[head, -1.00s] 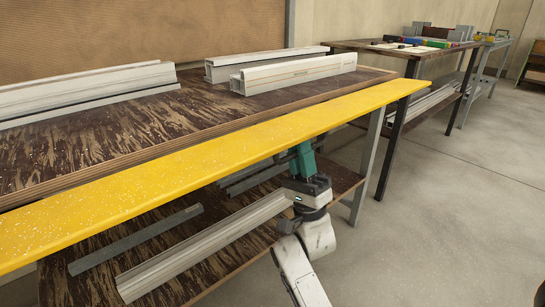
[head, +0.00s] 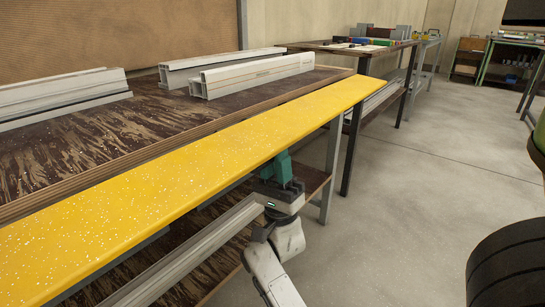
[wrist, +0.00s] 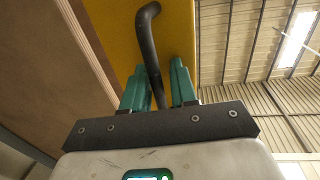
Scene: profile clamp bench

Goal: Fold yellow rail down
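The yellow rail (head: 190,175) is a long speckled board along the front edge of the near bench. Its top face looks roughly level with the bench top. My gripper (head: 278,168) is under the rail's front edge, towards its far end. In the wrist view, the teal fingers of my gripper (wrist: 160,88) are close together around a dark bent handle (wrist: 147,35), with the yellow rail (wrist: 115,30) behind. The gripper looks shut on this handle. The exact contact is partly hidden by the fingers and palm. The head view does not show the handle.
Pale metal profiles (head: 250,75) lie on the near bench top (head: 130,125). Another long profile (head: 190,250) lies on its lower shelf. A second bench (head: 345,47) stands beyond. Open concrete floor (head: 420,160) is on the right, with a dark rounded object (head: 510,265) at the lower right.

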